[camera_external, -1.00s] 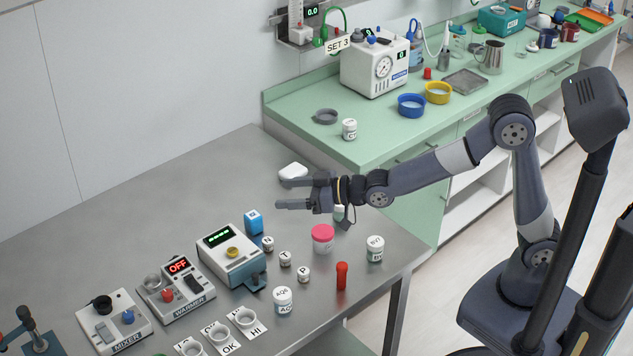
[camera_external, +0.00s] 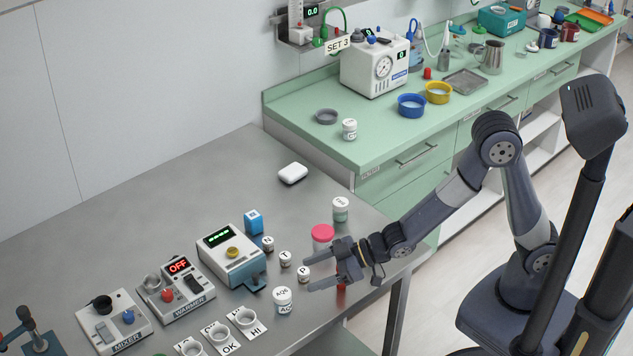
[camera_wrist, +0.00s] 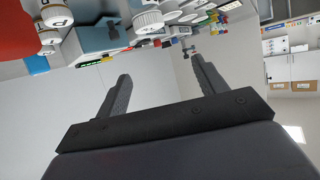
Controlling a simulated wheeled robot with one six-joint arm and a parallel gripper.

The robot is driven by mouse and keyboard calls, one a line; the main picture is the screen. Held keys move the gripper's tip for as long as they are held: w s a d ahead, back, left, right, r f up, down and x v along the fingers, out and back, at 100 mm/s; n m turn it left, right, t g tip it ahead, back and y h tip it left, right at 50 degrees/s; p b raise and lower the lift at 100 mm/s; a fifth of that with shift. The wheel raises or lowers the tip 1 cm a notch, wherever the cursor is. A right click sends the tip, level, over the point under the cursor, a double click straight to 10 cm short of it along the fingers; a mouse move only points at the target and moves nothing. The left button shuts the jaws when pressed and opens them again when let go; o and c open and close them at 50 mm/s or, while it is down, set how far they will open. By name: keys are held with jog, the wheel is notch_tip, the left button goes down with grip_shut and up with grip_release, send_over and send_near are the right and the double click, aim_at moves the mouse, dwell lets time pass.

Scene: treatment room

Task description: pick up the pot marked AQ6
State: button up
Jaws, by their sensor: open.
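The pot marked AQ6 (camera_external: 282,300) is a small white-lidded pot standing upright on the steel table, left of my gripper. My gripper (camera_external: 310,275) is open, its two fingers pointing left toward the pot with a gap between them and it. In the wrist view my gripper (camera_wrist: 158,78) shows its two fingers spread with nothing between them. Several pots and the table appear sideways at the top of that view; I cannot tell there which one is AQ6.
A small pot marked P (camera_external: 304,274) stands beside the fingers. A pink-lidded pot (camera_external: 322,233) is behind my gripper, and a red tube (camera_external: 341,296) is partly hidden below it. The warmer (camera_external: 178,290) and label cards (camera_external: 245,322) lie left. The table's back left is clear.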

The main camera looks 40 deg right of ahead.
aim_at(285, 293)
notch_tip(285, 293, down, 4)
jog(key=shift+w, duration=0.1)
jog(key=p+x, duration=0.1)
jog(key=x, duration=0.4)
jog(key=shift+w+a, duration=0.1)
jog(key=shift+w+p+x, duration=0.2)
jog(key=shift+p+x, duration=0.7)
jog(key=shift+x, duration=1.8)
jog(key=shift+c, duration=0.6)
jog(key=c, duration=0.9)
jog(key=shift+c, duration=0.2)
